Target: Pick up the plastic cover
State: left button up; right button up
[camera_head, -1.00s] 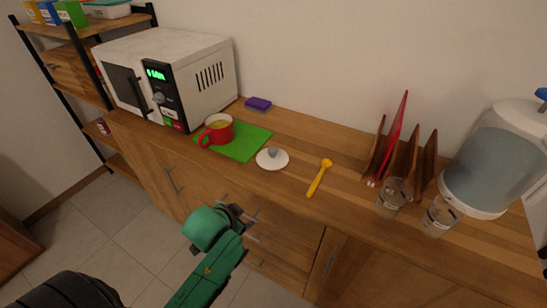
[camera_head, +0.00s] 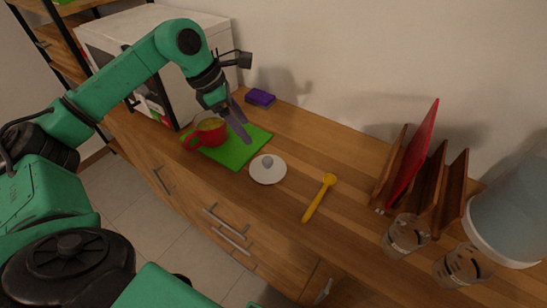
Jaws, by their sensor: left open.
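A white round cover with a grey knob (camera_head: 267,169) lies flat on the wooden counter, just right of the green board. It looks like the plastic cover. My left gripper (camera_head: 241,128) reaches in from the left and points down over the green board. Its fingers are open, above and a little left of the cover, and do not appear to touch it. A red mug (camera_head: 208,131) with yellowish contents stands on the green board (camera_head: 236,153), close to the left of the fingers. My right gripper is not in view.
A yellow spoon (camera_head: 319,198) lies right of the cover. A purple sponge (camera_head: 260,97) lies near the wall. A white microwave (camera_head: 119,38) stands behind my left arm. A wooden rack (camera_head: 433,183) and clear glasses (camera_head: 405,236) stand at the right, beside a large dispenser (camera_head: 515,215).

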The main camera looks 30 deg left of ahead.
pick_arm(q)
jog(key=p, duration=0.1)
send_near(265, 159)
jog(key=f, duration=0.1)
jog(key=p+x, duration=0.2)
jog(key=x, duration=0.7)
jog(key=shift+w+d+r+p, duration=0.1)
jog(key=shift+d+p, duration=0.1)
jog(key=shift+p, duration=0.1)
grip_shut()
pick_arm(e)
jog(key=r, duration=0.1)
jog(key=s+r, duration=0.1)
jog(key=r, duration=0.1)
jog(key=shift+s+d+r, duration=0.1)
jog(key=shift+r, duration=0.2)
